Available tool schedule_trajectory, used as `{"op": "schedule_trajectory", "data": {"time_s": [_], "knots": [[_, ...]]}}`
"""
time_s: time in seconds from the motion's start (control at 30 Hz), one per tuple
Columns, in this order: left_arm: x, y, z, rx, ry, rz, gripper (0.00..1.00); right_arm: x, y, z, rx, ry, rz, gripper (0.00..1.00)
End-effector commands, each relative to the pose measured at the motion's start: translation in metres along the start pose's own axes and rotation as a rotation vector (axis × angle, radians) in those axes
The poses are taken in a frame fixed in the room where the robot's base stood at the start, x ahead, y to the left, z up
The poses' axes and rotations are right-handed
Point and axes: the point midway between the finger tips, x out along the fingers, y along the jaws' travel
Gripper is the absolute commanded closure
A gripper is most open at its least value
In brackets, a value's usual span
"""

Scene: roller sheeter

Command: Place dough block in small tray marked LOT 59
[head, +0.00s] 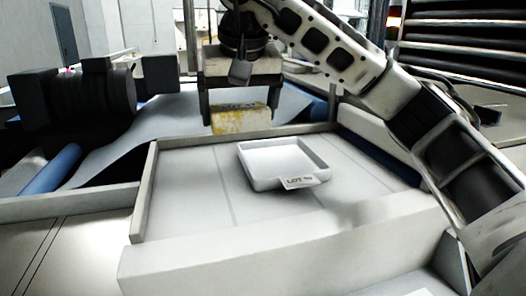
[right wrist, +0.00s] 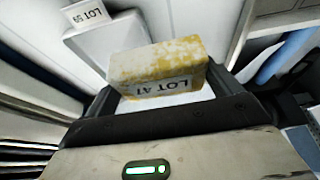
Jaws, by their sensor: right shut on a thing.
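The dough block (head: 240,119) is a cream brick with yellow patches. In the right wrist view the block (right wrist: 158,65) bears a label reading LOT 41. My right gripper (head: 240,124) is shut on it, with one dark finger at each end, and holds it above and behind the small tray. The small white tray (head: 285,160) sits on the pale work surface, empty, with a LOT label on its front. In the right wrist view the tray (right wrist: 88,48) has a tag reading LOT 59 and is partly hidden by the block. My left gripper does not show.
A raised pale rim (head: 148,190) surrounds the surface holding the tray. Grey belt sheeting (head: 165,122) and a blue roller (head: 52,170) lie behind and left. A dark machine part (head: 95,92) stands at the left. The surface around the tray is clear.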

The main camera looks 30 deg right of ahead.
Motion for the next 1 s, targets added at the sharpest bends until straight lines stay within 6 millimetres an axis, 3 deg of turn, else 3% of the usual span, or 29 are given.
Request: {"op": "schedule_trajectory", "data": {"time_s": [0.37,0.5,0.63,1.0], "knots": [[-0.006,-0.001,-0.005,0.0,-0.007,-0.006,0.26,0.052,0.063,-0.036,0.008,-0.003,0.002,0.39],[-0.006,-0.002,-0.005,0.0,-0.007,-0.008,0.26,0.083,0.082,-0.041,0.004,-0.003,0.003,0.39],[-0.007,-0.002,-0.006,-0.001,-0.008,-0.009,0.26,0.103,0.093,-0.043,0.003,-0.001,0.001,0.39],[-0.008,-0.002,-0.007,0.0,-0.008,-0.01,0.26,0.135,0.105,-0.042,0.001,-0.002,0.002,0.39]]}}
